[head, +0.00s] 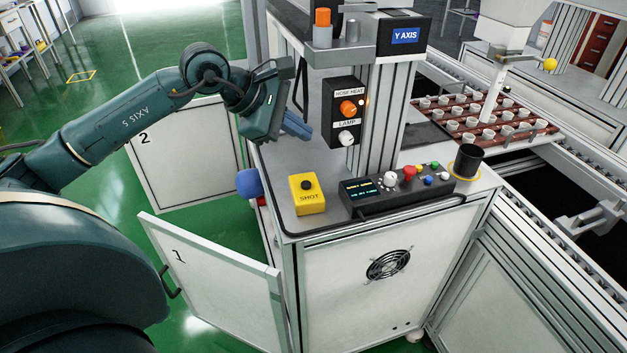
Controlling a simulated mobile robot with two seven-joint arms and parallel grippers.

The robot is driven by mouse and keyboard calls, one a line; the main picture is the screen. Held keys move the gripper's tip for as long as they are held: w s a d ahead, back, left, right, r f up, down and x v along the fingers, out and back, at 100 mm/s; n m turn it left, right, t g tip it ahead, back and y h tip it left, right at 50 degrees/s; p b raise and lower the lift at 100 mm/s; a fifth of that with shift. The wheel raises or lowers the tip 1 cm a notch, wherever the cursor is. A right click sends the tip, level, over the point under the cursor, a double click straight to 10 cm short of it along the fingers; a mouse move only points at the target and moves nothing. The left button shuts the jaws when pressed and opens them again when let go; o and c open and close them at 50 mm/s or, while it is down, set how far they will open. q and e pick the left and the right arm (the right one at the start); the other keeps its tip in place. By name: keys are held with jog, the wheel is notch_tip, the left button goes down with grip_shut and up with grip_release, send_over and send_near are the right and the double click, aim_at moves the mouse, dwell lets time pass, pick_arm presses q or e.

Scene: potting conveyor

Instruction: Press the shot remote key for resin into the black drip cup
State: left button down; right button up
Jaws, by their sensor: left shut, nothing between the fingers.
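The shot remote is a yellow box (308,200) labelled SHOT, standing at the front left of the grey cabinet top. Its dark round key (306,185) is on its upper face. The black drip cup (467,161) stands upright at the right end of the cabinet top, on a yellow ring. My left gripper (301,131) is shut and empty. It shows above the left part of the cabinet top, behind the yellow box in the picture and apart from it. My right gripper is not in view.
A black control panel (397,194) with coloured knobs lies between the box and the cup. The NOSE HEAT and LAMP switch box (343,112) hangs on the column close right of my gripper. Cabinet door 1 (215,285) stands open. A red tray (463,128) holds several white cups.

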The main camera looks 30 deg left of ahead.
aim_at(306, 185)
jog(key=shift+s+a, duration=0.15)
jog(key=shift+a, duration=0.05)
